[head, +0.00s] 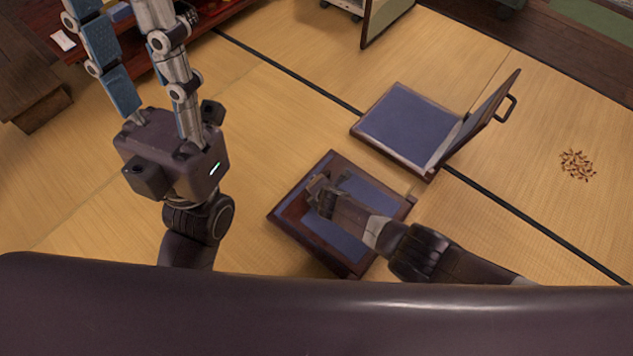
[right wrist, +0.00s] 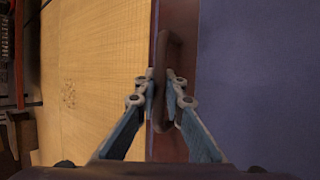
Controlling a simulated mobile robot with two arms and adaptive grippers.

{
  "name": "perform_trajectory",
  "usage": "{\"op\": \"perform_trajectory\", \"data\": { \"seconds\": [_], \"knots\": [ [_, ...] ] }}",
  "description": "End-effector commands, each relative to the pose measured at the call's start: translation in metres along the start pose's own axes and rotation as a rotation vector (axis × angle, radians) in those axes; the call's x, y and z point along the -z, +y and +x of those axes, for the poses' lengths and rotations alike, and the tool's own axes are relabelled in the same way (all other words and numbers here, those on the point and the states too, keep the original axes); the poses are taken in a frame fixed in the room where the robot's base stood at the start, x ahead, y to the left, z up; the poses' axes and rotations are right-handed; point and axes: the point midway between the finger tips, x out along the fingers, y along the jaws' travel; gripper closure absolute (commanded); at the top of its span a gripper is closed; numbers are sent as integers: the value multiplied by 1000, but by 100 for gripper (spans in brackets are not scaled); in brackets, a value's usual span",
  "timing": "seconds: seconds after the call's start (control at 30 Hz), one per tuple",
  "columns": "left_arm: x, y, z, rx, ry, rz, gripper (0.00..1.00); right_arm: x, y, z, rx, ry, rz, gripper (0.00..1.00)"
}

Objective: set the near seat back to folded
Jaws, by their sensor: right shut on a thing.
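The near seat (head: 290,223) is a dark wooden frame with blue panels on the tatami, just ahead of me. Its back looks low over the base; my right arm hides part of it, so I cannot tell its exact angle. My right gripper (head: 318,187) is over the far left part of this seat. In the right wrist view its fingers (right wrist: 164,98) are shut on the dark handle (right wrist: 172,44) at the edge of the back, beside a blue panel (right wrist: 260,75). My left gripper (head: 114,12) is open and empty, raised at the upper left.
A second seat (head: 405,128) stands beyond, its back (head: 484,115) raised and leaning outward. A reddish low table (head: 205,22) is at the upper left, near a wooden step (head: 38,105). Small brown bits (head: 577,165) lie scattered on the right mat. The tatami between is open.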

Motion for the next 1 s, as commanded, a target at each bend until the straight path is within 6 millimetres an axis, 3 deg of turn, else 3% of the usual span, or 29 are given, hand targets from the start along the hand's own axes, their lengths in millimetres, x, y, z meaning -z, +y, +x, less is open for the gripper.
{"op": "perform_trajectory", "data": {
  "seconds": [0.03, 0.23, 0.27, 0.43, 1.0],
  "knots": [
    [0, 0, 0, 0, 0, 0, 60, 0, -7, 0, 12, -2, 1, 100],
    [0, 0, 0, 0, 1, -1, 60, 0, -8, 0, 13, -2, 1, 100],
    [0, 0, 0, 0, 1, -1, 60, 0, -8, 0, 13, -3, 1, 90],
    [1, 0, 0, 0, 2, -1, 60, 0, -7, 0, 12, -2, 0, 73],
    [0, 0, 0, 0, 2, 0, 60, 0, -3, -5, 2, -3, 3, 73]
  ]
}}
